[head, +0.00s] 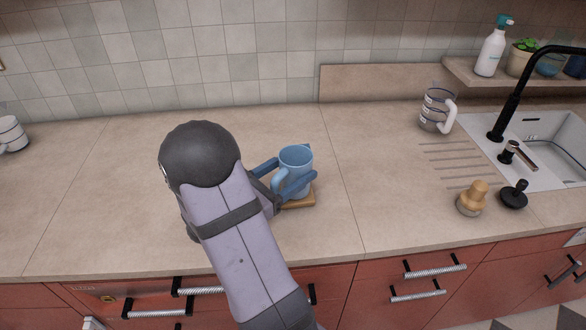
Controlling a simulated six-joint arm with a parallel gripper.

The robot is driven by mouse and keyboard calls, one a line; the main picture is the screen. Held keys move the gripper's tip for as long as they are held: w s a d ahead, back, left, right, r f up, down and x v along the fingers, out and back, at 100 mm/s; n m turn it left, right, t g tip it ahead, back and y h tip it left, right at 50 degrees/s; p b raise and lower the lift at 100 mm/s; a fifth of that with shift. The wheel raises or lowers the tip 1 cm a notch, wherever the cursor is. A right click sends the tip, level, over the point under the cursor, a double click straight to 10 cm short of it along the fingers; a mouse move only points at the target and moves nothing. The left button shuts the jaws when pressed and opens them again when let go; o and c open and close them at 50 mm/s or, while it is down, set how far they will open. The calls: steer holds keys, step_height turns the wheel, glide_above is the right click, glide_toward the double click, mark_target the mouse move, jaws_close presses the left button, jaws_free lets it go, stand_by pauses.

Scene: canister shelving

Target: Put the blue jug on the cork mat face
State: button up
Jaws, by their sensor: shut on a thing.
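The blue jug (296,159) is upright near the middle of the counter, with its handle toward the lower left. The cork mat (299,203) shows as a small brown edge just below the jug and my gripper; most of it is hidden. My gripper (293,174) is shut on the jug, with one blue finger on its left side and one across its front right. The jug is over the mat. I cannot tell whether its base touches the mat, as the finger hides part of the base.
A glass measuring jug with a white handle (435,109) stands at the right, near the sink (545,140) and black tap (512,100). A wooden-topped brush (473,198) and a black stopper (515,194) lie front right. The left counter is clear.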

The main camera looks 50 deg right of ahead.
steer(key=shift+f, duration=0.1)
steer(key=o, duration=1.3)
steer(key=shift+o, duration=0.2)
steer(key=w+a+b, duration=0.1)
steer(key=a+b, duration=0.1)
steer(key=a, duration=1)
steer(key=shift+w+b, duration=0.3)
steer(key=shift+b, duration=0.1)
